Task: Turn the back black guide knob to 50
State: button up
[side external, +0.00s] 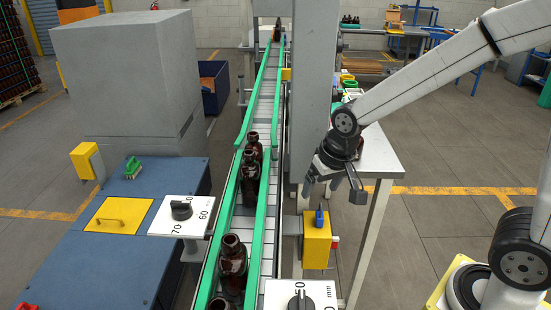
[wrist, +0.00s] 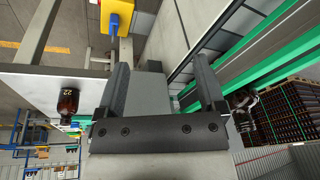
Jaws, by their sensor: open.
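Two black knobs sit on white dial plates beside the conveyor. The farther knob (side external: 181,210) is left of the belt; its plate (side external: 160,226) shows 60 and 70, and its exact setting is too small to read. The nearer knob (side external: 300,301) is at the bottom edge, partly cut off, on a plate (side external: 272,290) with 50 and mm visible. My gripper (side external: 332,184) is open and empty, right of the conveyor post and apart from both knobs. Its two fingers (wrist: 161,80) show in the wrist view with nothing between them. I cannot make out either knob there.
Brown bottles (side external: 232,262) stand on the conveyor between green guide rails (side external: 225,205). A grey post (side external: 312,90) stands between my gripper and the belt. A yellow box (side external: 317,241) with a blue handle is below my gripper. A white table (side external: 376,150) is behind.

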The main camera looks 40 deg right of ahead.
jog(key=w+a+r+m, duration=0.4)
jog(key=w+a+r, duration=0.1)
jog(key=w+r, duration=0.25)
notch_tip(320, 180, up, 4)
jog(key=r+m+g, duration=0.1)
jog(key=m+g, duration=0.1)
jog(key=g, duration=0.1)
send_over(180, 202)
jog(key=shift+w+d+f, duration=0.1)
jog(key=shift+d+f, duration=0.15)
jog(key=shift+d, duration=0.05)
jog(key=shift+a+f, duration=0.15)
jog(key=shift+a, duration=0.15)
jog(key=shift+f, duration=0.15)
jog(key=shift+f, duration=3.75)
